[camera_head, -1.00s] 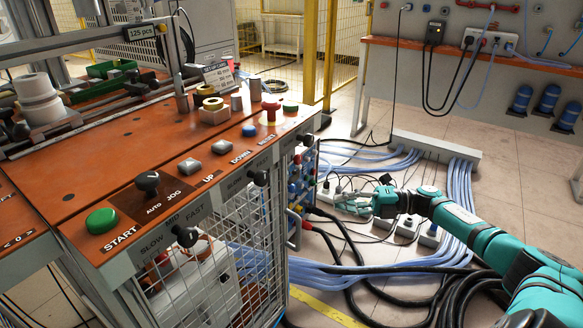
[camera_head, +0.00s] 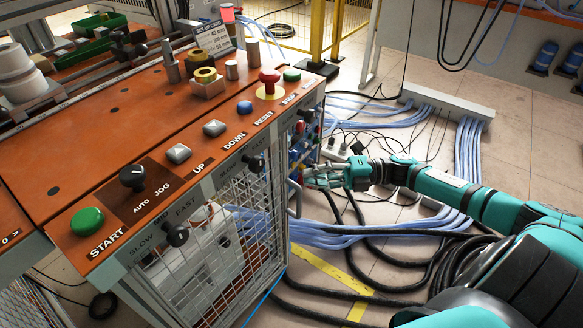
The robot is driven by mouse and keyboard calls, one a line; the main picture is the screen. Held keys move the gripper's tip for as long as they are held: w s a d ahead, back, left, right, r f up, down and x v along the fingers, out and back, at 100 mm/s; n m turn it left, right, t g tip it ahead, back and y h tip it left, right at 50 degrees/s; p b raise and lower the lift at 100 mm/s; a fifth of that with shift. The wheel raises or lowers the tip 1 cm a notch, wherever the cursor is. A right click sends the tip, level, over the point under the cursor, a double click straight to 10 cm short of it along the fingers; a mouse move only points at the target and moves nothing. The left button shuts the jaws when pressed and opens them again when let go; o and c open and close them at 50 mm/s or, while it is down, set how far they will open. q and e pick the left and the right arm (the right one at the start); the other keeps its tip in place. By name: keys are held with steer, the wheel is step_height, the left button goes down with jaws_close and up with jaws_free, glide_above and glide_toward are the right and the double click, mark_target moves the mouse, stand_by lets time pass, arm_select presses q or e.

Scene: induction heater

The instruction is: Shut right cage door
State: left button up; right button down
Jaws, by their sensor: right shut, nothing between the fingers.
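A wire-mesh cage panel (camera_head: 255,222) in a grey frame, which looks like the right cage door, hangs under the orange control console. I cannot tell for certain whether it stands ajar. A slim grey upright handle or bar (camera_head: 296,198) shows near its right edge. My right gripper (camera_head: 308,177) is shut and empty, with its fingers pointing left, just right of that edge and close to the bar. I cannot tell whether it touches. My left gripper is not in view.
The orange console (camera_head: 120,120) with buttons and knobs overhangs the cage. Blue hoses (camera_head: 345,236) and black cables (camera_head: 400,262) lie on the floor below my right arm. A power strip (camera_head: 336,150) lies behind the gripper.

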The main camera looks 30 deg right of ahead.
mark_target(271, 168)
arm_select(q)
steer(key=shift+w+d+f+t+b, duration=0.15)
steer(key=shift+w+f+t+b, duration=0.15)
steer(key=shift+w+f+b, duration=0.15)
arm_select(e)
steer(key=shift+w+a, duration=0.5)
steer(key=shift+w, duration=0.3)
steer(key=shift+w+a, duration=0.5)
steer(key=shift+w, duration=0.3)
steer(key=shift+w+a, duration=0.5)
steer(key=shift+w, duration=0.3)
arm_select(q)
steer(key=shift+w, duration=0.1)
arm_select(e)
steer(key=shift+w, duration=0.1)
